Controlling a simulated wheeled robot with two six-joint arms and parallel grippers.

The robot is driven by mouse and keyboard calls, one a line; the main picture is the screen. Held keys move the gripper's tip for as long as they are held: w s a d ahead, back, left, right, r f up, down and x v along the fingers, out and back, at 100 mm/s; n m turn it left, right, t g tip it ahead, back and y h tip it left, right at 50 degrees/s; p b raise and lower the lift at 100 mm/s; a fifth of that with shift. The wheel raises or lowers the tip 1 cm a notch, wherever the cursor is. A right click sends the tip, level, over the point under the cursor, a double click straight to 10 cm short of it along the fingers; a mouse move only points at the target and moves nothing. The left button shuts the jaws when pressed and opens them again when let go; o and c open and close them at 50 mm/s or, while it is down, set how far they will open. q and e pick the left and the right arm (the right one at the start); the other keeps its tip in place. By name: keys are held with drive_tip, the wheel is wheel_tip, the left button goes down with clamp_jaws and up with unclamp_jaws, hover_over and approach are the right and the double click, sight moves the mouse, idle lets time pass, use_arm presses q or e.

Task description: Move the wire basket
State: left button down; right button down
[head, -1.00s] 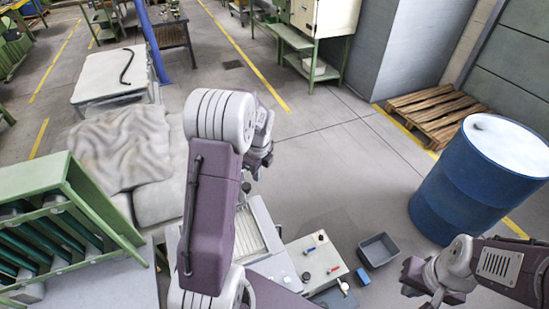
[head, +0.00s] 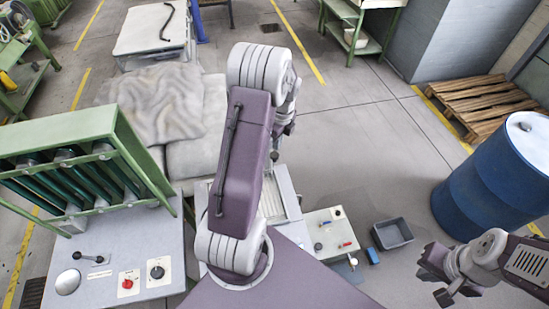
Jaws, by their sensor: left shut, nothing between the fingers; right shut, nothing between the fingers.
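I cannot make out a wire basket for certain. A small grey open bin (head: 392,233) stands on the floor right of centre and looks empty; its walls look solid. My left gripper (head: 277,150) is shut and empty, partly hidden behind my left arm, well to the left of the bin. My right gripper (head: 438,278) is shut and empty at lower right, to the right of and below the bin in the picture. Neither gripper touches the bin.
A blue barrel (head: 495,175) stands right, with a wooden pallet (head: 485,105) behind. A blue block (head: 373,256) lies near the bin, beside a pale control panel (head: 331,232). A green rack (head: 70,135) and grey console (head: 140,262) fill the left. Middle floor is clear.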

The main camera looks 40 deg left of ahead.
sight(276, 155)
use_arm(q)
wheel_tip(276, 155, down, 4)
drive_tip(key=b, duration=0.3)
drive_tip(key=shift+a+f, duration=0.15)
drive_tip(key=shift+f, duration=0.05)
drive_tip(key=shift+w+a+f+b, duration=0.1)
drive_tip(key=shift+w+f+b, duration=0.05)
drive_tip(key=shift+f+b, duration=0.25)
drive_tip(key=shift+r, duration=0.15)
